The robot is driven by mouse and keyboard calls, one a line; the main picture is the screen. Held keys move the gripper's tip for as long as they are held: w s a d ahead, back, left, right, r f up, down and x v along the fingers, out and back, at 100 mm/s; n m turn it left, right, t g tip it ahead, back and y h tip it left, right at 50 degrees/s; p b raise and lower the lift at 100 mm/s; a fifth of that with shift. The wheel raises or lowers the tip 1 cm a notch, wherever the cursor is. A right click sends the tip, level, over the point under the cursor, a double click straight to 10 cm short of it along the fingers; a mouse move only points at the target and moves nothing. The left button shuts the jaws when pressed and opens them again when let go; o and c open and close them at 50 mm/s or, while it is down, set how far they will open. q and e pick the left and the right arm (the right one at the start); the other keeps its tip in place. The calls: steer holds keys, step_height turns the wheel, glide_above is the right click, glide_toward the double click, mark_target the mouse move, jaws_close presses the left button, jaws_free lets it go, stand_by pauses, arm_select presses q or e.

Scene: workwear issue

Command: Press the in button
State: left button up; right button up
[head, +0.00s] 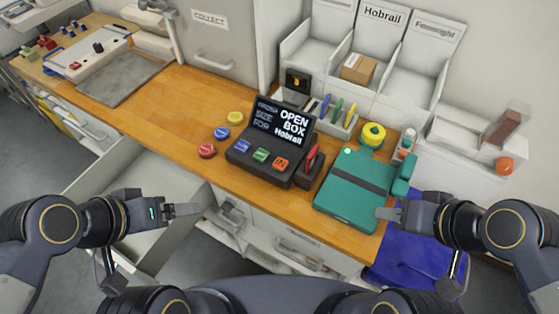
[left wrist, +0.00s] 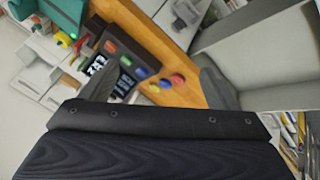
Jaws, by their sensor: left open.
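A dark console (head: 270,140) stands on the wooden counter, its screen (head: 281,122) reading "OPEN BOX Hobrail". On its sloped front are a blue button (head: 243,146), a green button (head: 261,155) and an orange button (head: 281,163). The orange label looks like "IN", but the lettering is small. The console also shows in the left wrist view (left wrist: 122,62). My left gripper (head: 182,210) is open and empty, left of and nearer than the console, over the open drawer area. My right gripper (head: 388,214) is beside the teal box's near right corner; its jaw gap is unclear.
Red (head: 207,151), blue (head: 221,132) and yellow (head: 235,118) round buttons sit left of the console. A teal box (head: 355,190) lies to the right, with a yellow tape roll (head: 372,134) behind it. An open drawer (head: 135,180) juts out below the counter at left.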

arm_select(q)
jaws_close()
stand_by(0.3)
stand_by(1.1)
